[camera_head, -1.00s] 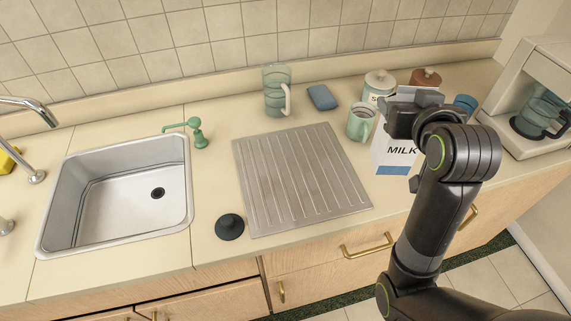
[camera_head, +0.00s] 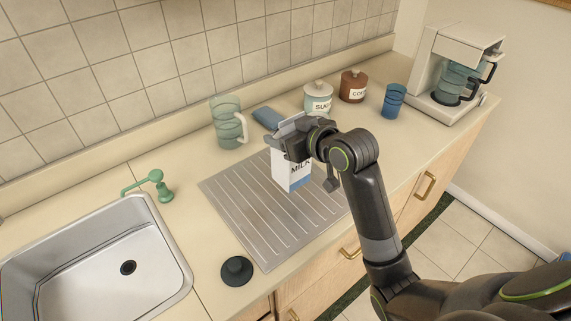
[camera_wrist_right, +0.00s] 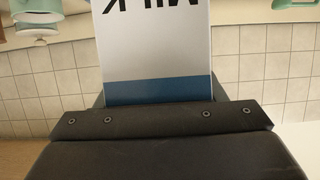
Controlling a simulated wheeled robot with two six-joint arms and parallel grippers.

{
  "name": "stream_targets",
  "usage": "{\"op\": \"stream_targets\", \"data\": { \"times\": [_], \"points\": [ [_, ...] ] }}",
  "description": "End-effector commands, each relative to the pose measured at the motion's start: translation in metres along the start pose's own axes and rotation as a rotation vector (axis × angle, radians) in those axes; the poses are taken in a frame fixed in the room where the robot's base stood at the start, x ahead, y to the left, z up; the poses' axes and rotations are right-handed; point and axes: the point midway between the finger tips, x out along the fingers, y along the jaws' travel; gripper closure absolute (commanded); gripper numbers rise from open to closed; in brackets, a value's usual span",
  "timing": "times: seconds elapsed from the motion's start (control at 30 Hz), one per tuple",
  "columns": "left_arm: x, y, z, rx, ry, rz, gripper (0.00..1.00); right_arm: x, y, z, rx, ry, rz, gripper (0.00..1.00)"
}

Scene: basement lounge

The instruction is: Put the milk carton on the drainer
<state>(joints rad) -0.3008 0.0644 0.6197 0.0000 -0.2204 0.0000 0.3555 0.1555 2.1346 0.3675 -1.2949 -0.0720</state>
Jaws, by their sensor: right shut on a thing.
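The white milk carton (camera_head: 290,170), with a blue band and "MILK" lettering, is upright over the right part of the metal ribbed drainer (camera_head: 240,205). I cannot tell whether its base touches the drainer or hangs just above it. My right gripper (camera_head: 287,140) is shut on the carton's upper part, and the gripper hides some of its top. In the right wrist view the carton (camera_wrist_right: 155,50) fills the space beyond the gripper's dark body and appears upside down. My left gripper is not in view.
A glass jug (camera_head: 228,125) and a blue sponge (camera_head: 268,118) stand behind the drainer. Sugar (camera_head: 318,100) and brown (camera_head: 353,88) canisters, a blue cup (camera_head: 393,100) and a coffee machine (camera_head: 460,65) are to the right. A black plug (camera_head: 236,270) and the sink (camera_head: 150,250) lie left.

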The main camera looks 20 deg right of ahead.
Motion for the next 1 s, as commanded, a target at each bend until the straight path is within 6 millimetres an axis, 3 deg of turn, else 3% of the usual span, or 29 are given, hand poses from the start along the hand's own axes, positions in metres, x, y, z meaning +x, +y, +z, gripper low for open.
{"op": "stream_targets", "data": {
  "times": [0.43, 0.9, 0.93, 1.0],
  "points": [
    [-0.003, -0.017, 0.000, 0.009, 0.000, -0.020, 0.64, 0.021, 0.000, 0.052, 0.002, -0.002, 0.002, 0.79],
    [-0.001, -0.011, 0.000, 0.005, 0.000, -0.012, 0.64, 0.025, 0.000, 0.060, -0.001, 0.002, 0.002, 0.79],
    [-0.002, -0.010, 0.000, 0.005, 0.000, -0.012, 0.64, 0.025, 0.000, 0.059, -0.001, 0.002, 0.003, 0.35],
    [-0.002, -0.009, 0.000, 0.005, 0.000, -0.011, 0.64, 0.024, 0.000, 0.059, -0.001, 0.002, 0.003, 0.25]
  ]
}}
